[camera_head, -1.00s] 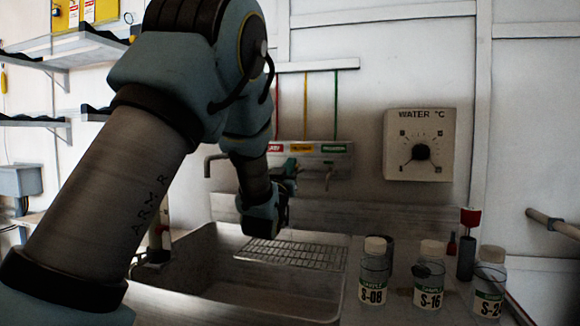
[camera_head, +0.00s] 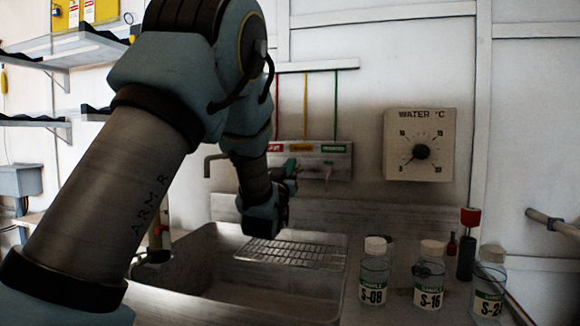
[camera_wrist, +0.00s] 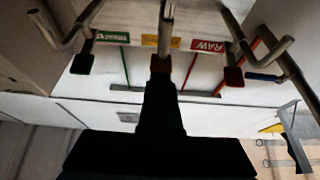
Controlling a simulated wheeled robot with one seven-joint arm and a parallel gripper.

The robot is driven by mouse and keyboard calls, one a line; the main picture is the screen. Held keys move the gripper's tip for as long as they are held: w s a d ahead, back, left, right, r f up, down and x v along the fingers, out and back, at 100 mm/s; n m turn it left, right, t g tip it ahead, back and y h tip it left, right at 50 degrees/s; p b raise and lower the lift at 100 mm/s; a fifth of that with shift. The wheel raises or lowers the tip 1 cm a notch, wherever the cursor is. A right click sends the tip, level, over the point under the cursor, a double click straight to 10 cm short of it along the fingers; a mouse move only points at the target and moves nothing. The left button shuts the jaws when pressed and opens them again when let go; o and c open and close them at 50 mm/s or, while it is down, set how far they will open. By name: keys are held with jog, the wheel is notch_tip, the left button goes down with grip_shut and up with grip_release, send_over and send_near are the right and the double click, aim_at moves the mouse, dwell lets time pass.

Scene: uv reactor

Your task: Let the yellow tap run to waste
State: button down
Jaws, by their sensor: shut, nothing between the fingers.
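The yellow-labelled tap (camera_wrist: 167,18) is the middle one of three on the wall manifold. Its spout shows in the upside-down wrist view, and its yellow label (camera_head: 301,148) shows in the head view. My gripper (camera_wrist: 160,72) is shut and empty, its tip at a small orange-brown piece (camera_wrist: 160,62) below that label. I cannot tell whether they touch. In the head view my wrist hides most of this tap. The sink (camera_head: 190,280) lies below, with a wire rack (camera_head: 292,252) across its back. I see no water running.
The red RAW tap (camera_wrist: 233,75) and green-labelled tap (camera_wrist: 84,64) stand close on either side. Sample bottles S-08 (camera_head: 373,275), S-16 (camera_head: 429,278) and another (camera_head: 489,280) stand right of the sink. A water temperature dial (camera_head: 420,146) is on the wall.

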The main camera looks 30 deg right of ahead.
dwell(0.8)
notch_tip(320, 180, up, 4)
jog(key=p, duration=0.2)
jog(key=b+v, duration=0.3)
jog(key=v, duration=0.7)
jog(key=shift+s+r+b, duration=0.15)
jog(key=shift+r+b, duration=0.05)
jog(key=shift+b, duration=0.1)
jog(key=shift+a, duration=0.1)
